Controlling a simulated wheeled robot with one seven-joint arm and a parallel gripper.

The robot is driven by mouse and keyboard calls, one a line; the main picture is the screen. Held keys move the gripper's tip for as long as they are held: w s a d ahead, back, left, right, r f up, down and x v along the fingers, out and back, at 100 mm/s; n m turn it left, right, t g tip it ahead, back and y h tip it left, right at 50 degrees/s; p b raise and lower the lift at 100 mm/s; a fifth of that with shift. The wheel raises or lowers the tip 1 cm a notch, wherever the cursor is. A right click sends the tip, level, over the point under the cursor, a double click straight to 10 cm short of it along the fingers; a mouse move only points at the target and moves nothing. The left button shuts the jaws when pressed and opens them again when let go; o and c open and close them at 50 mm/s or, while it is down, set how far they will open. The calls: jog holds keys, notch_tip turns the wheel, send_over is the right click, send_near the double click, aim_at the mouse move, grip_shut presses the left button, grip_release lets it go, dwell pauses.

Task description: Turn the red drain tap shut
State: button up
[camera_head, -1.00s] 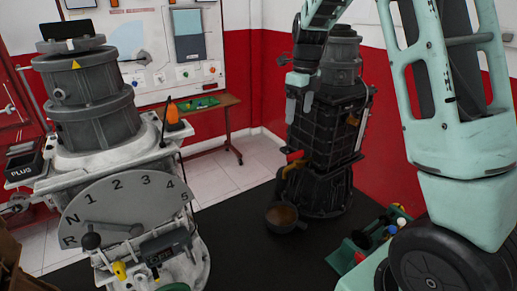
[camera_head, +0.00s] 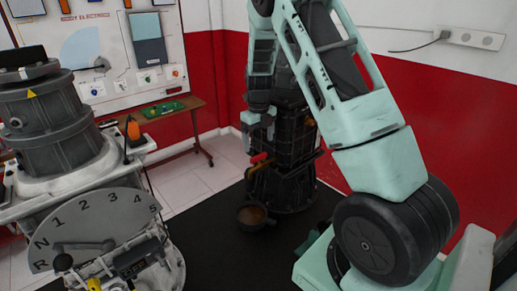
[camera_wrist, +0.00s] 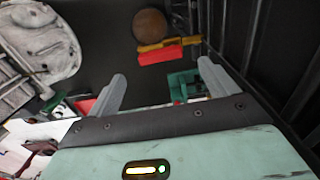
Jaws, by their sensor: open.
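The red drain tap (camera_head: 259,158) sits low on the front of the dark engine trainer (camera_head: 290,140), with a yellow-brass part (camera_head: 262,178) beneath it. In the wrist view the red tap handle (camera_wrist: 157,55) lies just beyond and between my fingertips, beside the yellow part (camera_wrist: 178,42). My gripper (camera_head: 257,122) is above the tap in the head view. It also shows in the wrist view (camera_wrist: 162,72), open, with nothing between its fingers and apart from the tap. My arm hides the upper part of the dark trainer.
A round brown-filled pan (camera_head: 252,216) stands on the black mat (camera_head: 215,250) below the tap. The gearbox trainer (camera_head: 95,225) with a numbered plate stands at left. A wooden table (camera_head: 172,118) stands at the back.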

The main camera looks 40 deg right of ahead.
aim_at(259, 155)
jog(key=shift+f+p, duration=0.7)
jog(key=shift+f, duration=2.05)
jog(key=c, duration=1)
